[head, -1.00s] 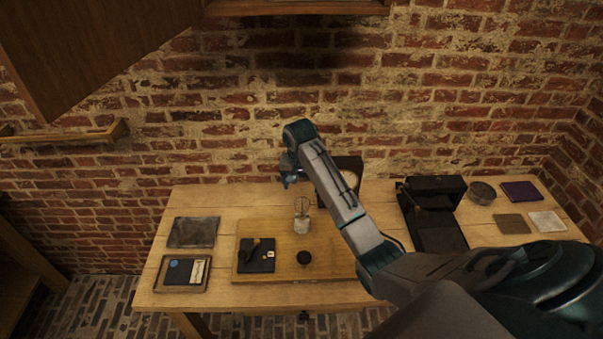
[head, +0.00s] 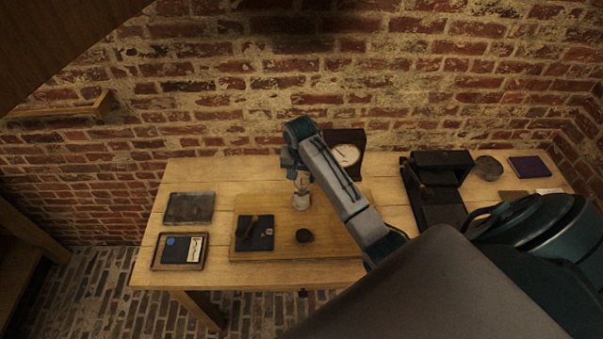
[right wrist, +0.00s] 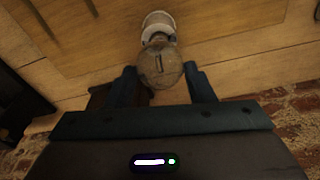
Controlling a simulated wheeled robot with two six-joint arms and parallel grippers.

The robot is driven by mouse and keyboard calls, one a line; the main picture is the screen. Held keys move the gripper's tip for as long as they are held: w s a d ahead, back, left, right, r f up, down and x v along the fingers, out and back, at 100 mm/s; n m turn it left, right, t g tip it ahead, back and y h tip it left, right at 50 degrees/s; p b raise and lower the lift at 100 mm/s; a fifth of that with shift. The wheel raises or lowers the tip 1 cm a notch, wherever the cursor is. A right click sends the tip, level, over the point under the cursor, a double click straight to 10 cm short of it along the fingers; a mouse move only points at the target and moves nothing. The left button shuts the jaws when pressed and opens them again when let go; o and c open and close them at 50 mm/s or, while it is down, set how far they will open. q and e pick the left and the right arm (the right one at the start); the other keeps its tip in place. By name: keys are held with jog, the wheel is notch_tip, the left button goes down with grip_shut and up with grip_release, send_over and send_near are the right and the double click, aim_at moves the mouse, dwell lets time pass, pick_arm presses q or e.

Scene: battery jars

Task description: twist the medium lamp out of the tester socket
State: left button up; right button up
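The lamp is a clear glass bulb (head: 302,184) upright in a pale round socket (head: 301,202) on the wooden board (head: 345,240). My right gripper (head: 299,174) is above it in the head view, its fingers hard to make out there. In the right wrist view, the glass bulb (right wrist: 161,66) lies between the fingertips of my right gripper (right wrist: 162,75), with the socket (right wrist: 158,23) beyond. The fingers are apart on either side of the glass and do not visibly clamp it. My left gripper is not in view.
A dial meter (head: 347,154) stands behind the lamp. A black switch plate (head: 254,234) and a dark round knob (head: 304,236) are in front. A dark apparatus (head: 440,207), a round tin (head: 488,168) and a purple book (head: 529,167) are to the right. Two flat trays lie left.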

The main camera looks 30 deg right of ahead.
jog(key=c, duration=0.4)
jog(key=n, duration=0.4)
jog(key=shift+n+y, duration=0.3)
jog(key=shift+n, duration=0.9)
jog(key=shift+n, duration=1.1)
jog(key=n+y, duration=0.1)
jog(key=n, duration=0.3)
jog(key=n, duration=0.5)
